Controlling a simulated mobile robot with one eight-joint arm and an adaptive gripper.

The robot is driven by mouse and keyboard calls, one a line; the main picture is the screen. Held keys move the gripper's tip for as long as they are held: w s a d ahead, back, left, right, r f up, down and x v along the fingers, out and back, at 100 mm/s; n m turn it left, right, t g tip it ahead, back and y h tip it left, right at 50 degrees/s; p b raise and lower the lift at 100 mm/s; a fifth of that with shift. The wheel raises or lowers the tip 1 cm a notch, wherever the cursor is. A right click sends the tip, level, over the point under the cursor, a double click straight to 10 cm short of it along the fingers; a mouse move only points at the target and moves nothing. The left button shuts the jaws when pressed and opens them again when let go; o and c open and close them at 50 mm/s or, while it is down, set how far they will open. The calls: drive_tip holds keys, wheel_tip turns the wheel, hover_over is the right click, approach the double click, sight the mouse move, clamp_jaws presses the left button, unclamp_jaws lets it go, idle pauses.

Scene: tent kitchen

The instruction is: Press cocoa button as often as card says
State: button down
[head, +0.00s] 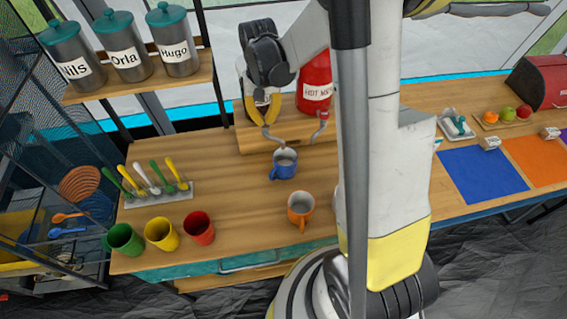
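My gripper (266,118) points down over the left part of the wooden dispenser stand, above and behind a blue mug. Its yellow fingers come close together at the tips; whether they are fully shut is unclear. A dispenser behind it is mostly hidden by my gripper, with only a curved grey spout (274,139) showing. No button can be made out. The blue mug (285,164) stands upright below this spout. A red dispenser (315,85) labelled HOT with its own spout stands to the right. Small white cards (489,143) stand at the right; their writing is unreadable.
An orange mug (300,208) stands in front of the blue one. Green, yellow and red cups (199,228) line the front left, near a spoon tray (160,202). Canisters (123,52) labelled Nils, Orla and Hugo stand on a shelf. My arm hides the counter's middle.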

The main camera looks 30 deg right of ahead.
drive_tip(key=shift+r+p, duration=0.95)
drive_tip(key=shift+r, duration=0.75)
drive_tip(key=shift+r, duration=0.1)
wheel_tip(320, 180, up, 6)
drive_tip(key=p, duration=0.4)
drive_tip(key=s+a+n+t+b, duration=0.2)
drive_tip(key=s+a+b, duration=0.3)
drive_tip(key=s, duration=0.3)
drive_tip(key=s+a+f+n+t+b, duration=0.1)
drive_tip(key=s+a+n+t+b, duration=0.1)
drive_tip(key=s+a+t+b, duration=0.3)
drive_tip(key=s+b, duration=0.2)
drive_tip(key=shift+s+a+n, duration=0.25)
drive_tip(key=shift+s+n, duration=0.05)
drive_tip(key=shift+s, duration=0.1)
